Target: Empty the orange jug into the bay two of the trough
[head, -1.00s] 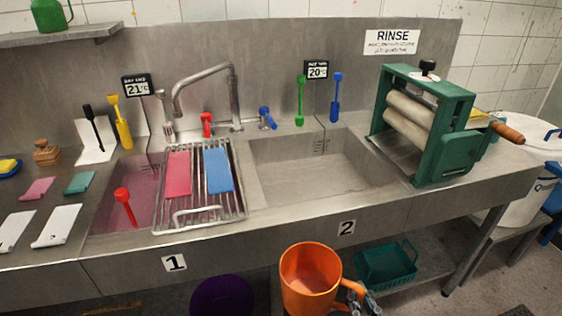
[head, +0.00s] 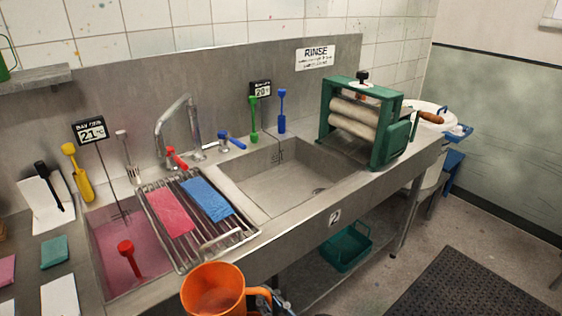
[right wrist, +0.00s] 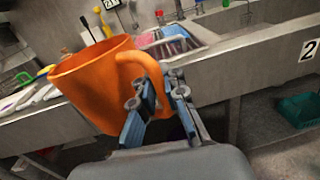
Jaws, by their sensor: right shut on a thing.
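The orange jug (head: 212,290) is upright at the bottom of the head view, in front of the trough's front edge, with some liquid visible inside. My right gripper (head: 268,302) is shut on its handle at the right side. In the right wrist view the gripper (right wrist: 160,108) closes on the handle of the jug (right wrist: 98,82), which is tilted in that picture. Bay two (head: 287,182), marked by a "2" label (head: 335,217), is the right-hand basin and looks empty, with a drain showing. My left gripper is not in view.
Bay one (head: 108,240) holds pink liquid and a red-headed tool (head: 126,247). A wire rack (head: 224,240) with pink and blue cloths lies between the bays. A green wringer (head: 362,120) stands right of bay two. A tap (head: 172,125) rises behind.

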